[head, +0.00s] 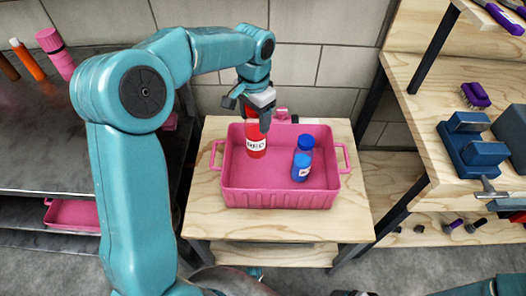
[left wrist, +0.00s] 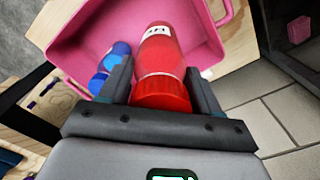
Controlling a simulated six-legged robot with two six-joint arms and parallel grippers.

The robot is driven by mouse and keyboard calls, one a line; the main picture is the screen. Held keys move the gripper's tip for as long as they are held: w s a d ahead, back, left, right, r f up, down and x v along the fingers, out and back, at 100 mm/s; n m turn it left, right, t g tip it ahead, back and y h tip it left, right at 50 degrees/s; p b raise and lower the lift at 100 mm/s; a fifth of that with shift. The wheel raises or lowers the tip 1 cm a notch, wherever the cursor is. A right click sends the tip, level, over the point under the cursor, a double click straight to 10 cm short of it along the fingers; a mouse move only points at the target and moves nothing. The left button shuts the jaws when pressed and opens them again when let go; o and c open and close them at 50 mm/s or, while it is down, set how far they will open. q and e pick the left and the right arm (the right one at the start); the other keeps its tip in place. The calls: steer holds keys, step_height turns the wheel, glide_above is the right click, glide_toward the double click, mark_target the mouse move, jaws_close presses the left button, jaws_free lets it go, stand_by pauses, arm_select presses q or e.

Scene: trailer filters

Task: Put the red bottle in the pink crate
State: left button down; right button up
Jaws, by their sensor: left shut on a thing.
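The pink crate (head: 280,196) stands on a small wooden table, and its wall also shows in the left wrist view (left wrist: 75,30). The red bottle (head: 257,143) has a white label reading RED. It is upright over the crate's inside in the head view; I cannot tell whether its base touches the floor. My left gripper (head: 258,100) is shut on the bottle's red cap end. In the left wrist view the red bottle (left wrist: 160,60) sits between the two fingers (left wrist: 160,88). My right gripper is not in view.
A blue bottle (head: 302,160) stands in the crate, right of the red one. The wooden table (head: 200,222) has narrow free margins. A workbench (head: 480,170) with blue tools is at right. A metal shelf (head: 40,150) with several bottles is at left.

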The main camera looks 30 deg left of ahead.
mark_target(257, 148)
arm_select(q)
step_height(257, 148, down, 8)
steer(key=shift+r+b, duration=0.2)
steer(key=shift+b, duration=0.35)
step_height(257, 148, down, 5)
steer(key=shift+w+f+b, duration=0.1)
steer(key=shift+b, duration=0.3)
steer(key=shift+d, duration=0.1)
steer(key=shift+f, duration=0.1)
steer(key=shift+c, duration=1.1)
jaws_free()
